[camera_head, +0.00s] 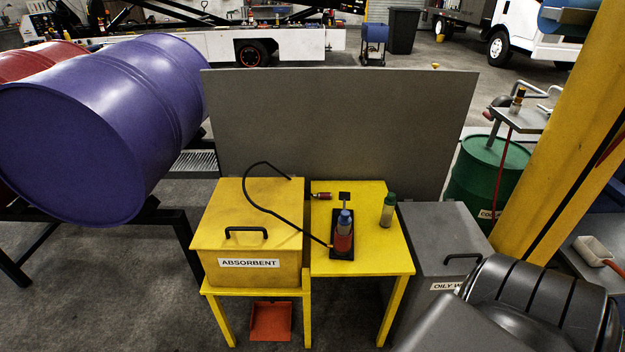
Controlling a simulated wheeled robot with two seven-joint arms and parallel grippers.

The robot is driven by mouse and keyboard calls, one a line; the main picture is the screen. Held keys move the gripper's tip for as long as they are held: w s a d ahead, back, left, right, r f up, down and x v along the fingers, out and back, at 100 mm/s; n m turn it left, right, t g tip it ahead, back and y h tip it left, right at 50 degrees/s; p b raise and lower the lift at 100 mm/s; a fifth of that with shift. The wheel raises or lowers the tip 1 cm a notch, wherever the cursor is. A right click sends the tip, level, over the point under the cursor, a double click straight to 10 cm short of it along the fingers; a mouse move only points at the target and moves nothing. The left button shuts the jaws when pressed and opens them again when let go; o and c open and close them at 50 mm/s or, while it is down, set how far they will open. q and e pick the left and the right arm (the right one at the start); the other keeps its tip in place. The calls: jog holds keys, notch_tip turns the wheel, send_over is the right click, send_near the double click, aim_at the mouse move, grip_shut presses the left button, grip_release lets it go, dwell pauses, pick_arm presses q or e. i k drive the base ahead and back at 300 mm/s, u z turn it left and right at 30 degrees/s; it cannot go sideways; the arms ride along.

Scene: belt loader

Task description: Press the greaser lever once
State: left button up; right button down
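The greaser (343,240) stands upright on a small yellow table (372,262). It has a black base, a red lower body and a blue-grey upper part. A thin lever with a flat black pad (344,196) rises behind its top. A black hose (262,205) loops from the greaser over the yellow absorbent box to the left. Neither gripper is in view, so nothing of mine is seen touching the greaser or its lever.
A green-capped bottle (388,212) stands right of the greaser, and a red fitting (321,196) lies behind left. The absorbent box (225,222) is on the left, a grey waste bin (440,240) on the right. A grey panel (330,125) stands behind.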

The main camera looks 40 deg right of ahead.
aim_at(344, 197)
jog(key=z, duration=0.4)
jog(key=i, duration=0.9)
jog(key=z, duration=0.85)
